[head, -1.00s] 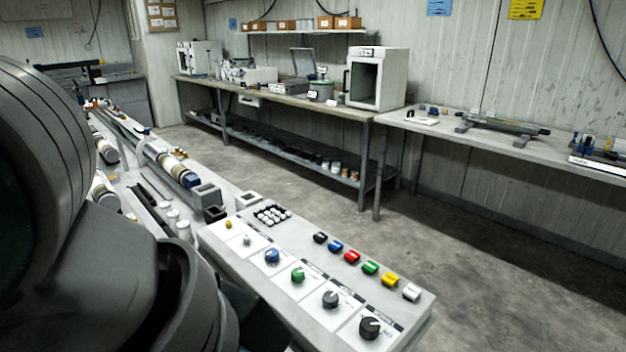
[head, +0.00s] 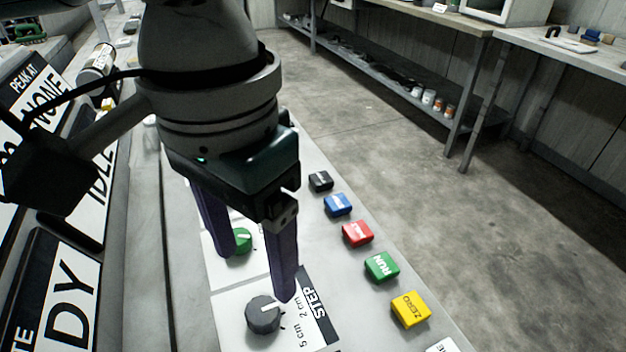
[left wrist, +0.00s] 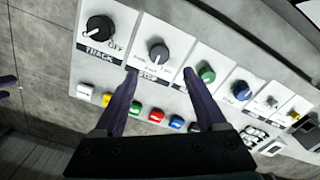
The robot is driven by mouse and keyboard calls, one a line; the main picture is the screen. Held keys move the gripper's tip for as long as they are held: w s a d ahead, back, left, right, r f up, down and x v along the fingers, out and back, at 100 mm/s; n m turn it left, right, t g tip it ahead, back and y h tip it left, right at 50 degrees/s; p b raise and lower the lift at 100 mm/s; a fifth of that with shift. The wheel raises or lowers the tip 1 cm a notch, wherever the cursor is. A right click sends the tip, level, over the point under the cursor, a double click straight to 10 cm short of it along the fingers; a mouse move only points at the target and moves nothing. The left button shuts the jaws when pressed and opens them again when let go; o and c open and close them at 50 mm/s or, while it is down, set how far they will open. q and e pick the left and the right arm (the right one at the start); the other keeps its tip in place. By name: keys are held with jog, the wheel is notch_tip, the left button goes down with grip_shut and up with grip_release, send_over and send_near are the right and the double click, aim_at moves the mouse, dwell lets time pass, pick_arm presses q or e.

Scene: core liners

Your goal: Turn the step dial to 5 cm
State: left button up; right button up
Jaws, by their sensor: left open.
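The step dial (head: 264,314) is a dark grey knob with a white pointer line, on a white card of the sloped panel (head: 335,270). Its "2 cm" and "5 cm" marks show to its right. The pointer line points right and slightly up, nearer "2 cm" than "5 cm"; a finger may hide another mark. My left gripper (head: 262,275) is open and points down, fingertips close by the step dial. In the left wrist view the dial (left wrist: 158,52) lies just beyond the gap between the fingertips (left wrist: 162,76), not gripped. Purple tips at that view's left edge may be my right gripper (left wrist: 8,84).
A green dial (head: 238,241) sits beside the far finger. A row of coloured buttons, including green RUN (head: 382,267) and yellow ZERO (head: 411,309), runs along the right side. The black track dial (left wrist: 100,28) is on the step dial's other side.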

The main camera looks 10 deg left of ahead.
aim_at(263, 309)
pick_arm(q)
jog(key=f+b, duration=0.1)
jog(key=f, duration=0.6)
jog(key=shift+s+f, duration=0.2)
jog(key=shift+f, duration=0.4)
jog(key=shift+w, duration=0.1)
jog(key=shift+c, duration=0.2)
grip_shut()
